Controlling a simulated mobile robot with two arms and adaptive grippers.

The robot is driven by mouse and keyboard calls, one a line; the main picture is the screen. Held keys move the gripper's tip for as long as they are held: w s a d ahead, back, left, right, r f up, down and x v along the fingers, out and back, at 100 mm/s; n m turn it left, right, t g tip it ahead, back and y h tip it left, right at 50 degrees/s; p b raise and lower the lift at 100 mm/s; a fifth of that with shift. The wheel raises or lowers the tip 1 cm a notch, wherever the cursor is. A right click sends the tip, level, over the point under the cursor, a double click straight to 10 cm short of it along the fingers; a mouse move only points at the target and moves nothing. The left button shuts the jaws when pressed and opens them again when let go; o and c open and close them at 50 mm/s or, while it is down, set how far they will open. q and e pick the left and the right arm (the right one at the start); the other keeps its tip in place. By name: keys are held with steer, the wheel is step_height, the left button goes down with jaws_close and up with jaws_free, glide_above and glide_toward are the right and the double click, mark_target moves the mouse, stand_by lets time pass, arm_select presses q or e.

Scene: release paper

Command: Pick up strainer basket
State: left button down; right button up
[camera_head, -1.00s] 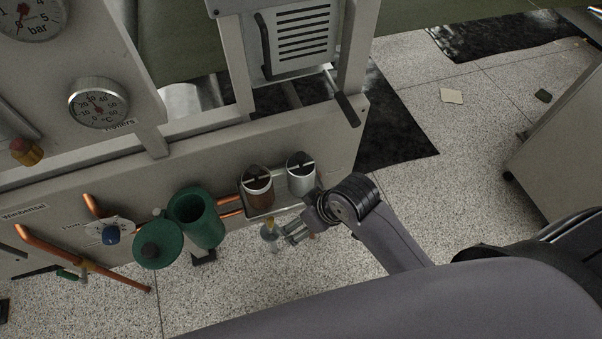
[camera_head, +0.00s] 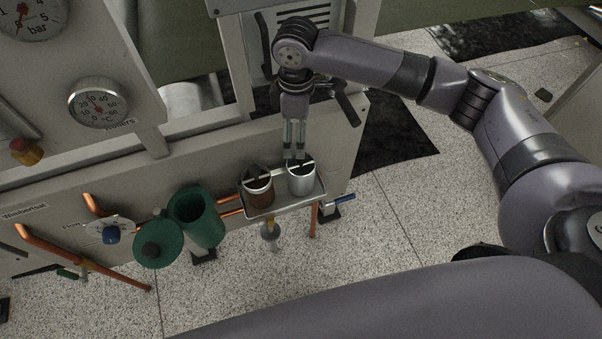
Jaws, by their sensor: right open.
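Two strainer baskets with crossbar handles stand upright side by side on a small metal tray (camera_head: 287,205) fixed to the machine's front. The left one is brown and dirty-looking (camera_head: 258,192). The right one is silver and clean-looking (camera_head: 301,181). My right gripper (camera_head: 295,153) points down over the silver basket, fingers open, with the tips at or just above its rim and handle bar. I cannot tell whether they touch the bar. Nothing is held. My left gripper is not in view.
A green open cylindrical housing (camera_head: 203,221) with a round green lid (camera_head: 158,246) is left of the tray. A lever (camera_head: 346,106) juts out behind my gripper.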

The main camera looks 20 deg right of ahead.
steer(key=p, duration=0.2)
glide_toward(301, 167)
steer(key=f, duration=0.3)
steer(key=w+f, duration=0.1)
steer(key=f, duration=0.2)
steer(key=shift+w+a, duration=0.1)
steer(key=shift+a, duration=0.1)
steer(key=f, duration=0.2)
steer(key=f+p, duration=0.1)
steer(key=f, duration=0.2)
steer(key=shift+d, duration=0.2)
steer(key=shift+f, duration=0.25)
steer(key=shift+c, duration=0.2)
steer(key=c, duration=1.4)
